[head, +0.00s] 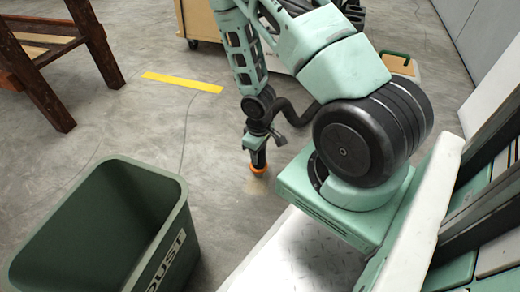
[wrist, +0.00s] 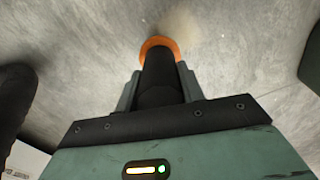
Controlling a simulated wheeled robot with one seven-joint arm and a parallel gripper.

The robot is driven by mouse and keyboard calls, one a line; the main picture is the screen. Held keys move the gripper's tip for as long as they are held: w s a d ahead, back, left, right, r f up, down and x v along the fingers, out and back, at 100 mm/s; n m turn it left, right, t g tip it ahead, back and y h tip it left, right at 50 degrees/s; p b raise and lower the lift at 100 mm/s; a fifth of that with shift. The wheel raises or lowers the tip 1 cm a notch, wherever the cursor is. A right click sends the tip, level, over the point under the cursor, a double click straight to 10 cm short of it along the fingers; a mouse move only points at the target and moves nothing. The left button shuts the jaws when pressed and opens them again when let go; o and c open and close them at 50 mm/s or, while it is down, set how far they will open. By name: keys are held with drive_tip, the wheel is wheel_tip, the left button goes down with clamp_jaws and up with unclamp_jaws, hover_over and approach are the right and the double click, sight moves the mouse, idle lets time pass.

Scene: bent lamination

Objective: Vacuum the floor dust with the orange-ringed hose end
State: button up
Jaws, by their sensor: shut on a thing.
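The black hose end (head: 258,156) with its orange ring (head: 258,169) points down at the concrete floor. My gripper (head: 257,140) is shut on it. In the wrist view the black tube (wrist: 160,75) lies between the two fingers of my gripper (wrist: 160,90), and the orange ring (wrist: 160,42) is at its far end. A pale tan dust patch (head: 257,184) lies on the floor at the ring. It also shows just beyond the ring in the wrist view (wrist: 181,25). I cannot tell whether the ring touches the floor. The black hose (head: 297,115) curves away behind my arm.
A green bin marked "DUST" (head: 172,222) stands at the lower left. A yellow floor strip (head: 183,82) and a wooden-legged bench (head: 42,85) are further back. A wheeled wooden cabinet (head: 198,20) stands at the top. Floor between bin and strip is clear.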

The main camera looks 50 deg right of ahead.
drive_tip(key=s+a+r+p, duration=0.1)
drive_tip(key=a+r+p, duration=0.2)
drive_tip(key=r+p, duration=0.3)
drive_tip(key=shift+s+a+r, duration=0.2)
drive_tip(key=shift+a, duration=0.05)
idle(1.2)
idle(0.7)
